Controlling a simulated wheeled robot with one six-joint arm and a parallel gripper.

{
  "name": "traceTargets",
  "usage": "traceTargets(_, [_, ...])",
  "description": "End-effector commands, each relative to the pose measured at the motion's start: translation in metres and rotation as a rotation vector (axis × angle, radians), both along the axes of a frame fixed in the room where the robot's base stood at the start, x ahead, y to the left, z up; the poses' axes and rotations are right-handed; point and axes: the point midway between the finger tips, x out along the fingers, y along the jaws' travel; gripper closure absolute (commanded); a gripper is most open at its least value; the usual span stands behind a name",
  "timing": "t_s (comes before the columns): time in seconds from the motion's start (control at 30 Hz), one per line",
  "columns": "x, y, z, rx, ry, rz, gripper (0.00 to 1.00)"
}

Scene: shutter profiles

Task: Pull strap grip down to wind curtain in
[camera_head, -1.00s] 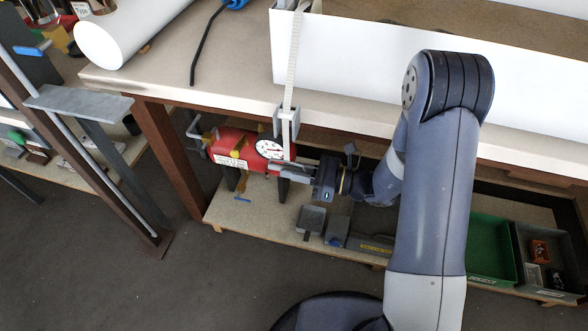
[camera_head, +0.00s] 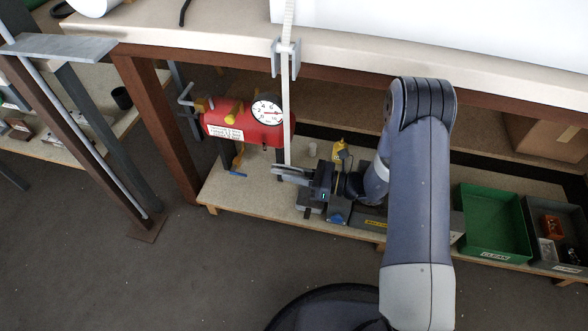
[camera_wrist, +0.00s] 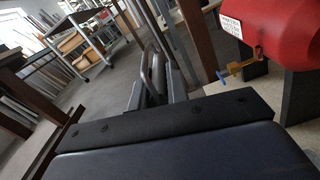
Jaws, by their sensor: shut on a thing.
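The pale strap (camera_head: 286,115) hangs over the table's front edge and runs through a grey guide bracket (camera_head: 285,57). My gripper is shut on the strap grip at the strap's lower end. The grip itself is mostly hidden by the jaws in the head view. In the wrist view a dark loop-shaped piece, seemingly the strap grip (camera_wrist: 154,72), shows between the fingers. At the top of the head view is a large white panel (camera_head: 420,35).
The lower shelf (camera_head: 225,190) bears tools, a green bin (camera_head: 492,220) and a grey bin. A brown table leg (camera_head: 155,125) stands left. The floor in front is open.

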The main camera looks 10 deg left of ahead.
Motion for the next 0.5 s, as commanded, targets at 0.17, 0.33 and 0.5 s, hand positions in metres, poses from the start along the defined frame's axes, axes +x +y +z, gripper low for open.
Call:
traceTargets(0.17, [0.0,-0.0002,-0.0149,-0.002,0.0,0.0,1.0])
traceTargets(0.33, [0.0,-0.0002,-0.016,-0.002,0.0,0.0,1.0])
traceTargets(0.5, [0.0,-0.0002,-0.0155,-0.001,0.0,0.0,1.0])
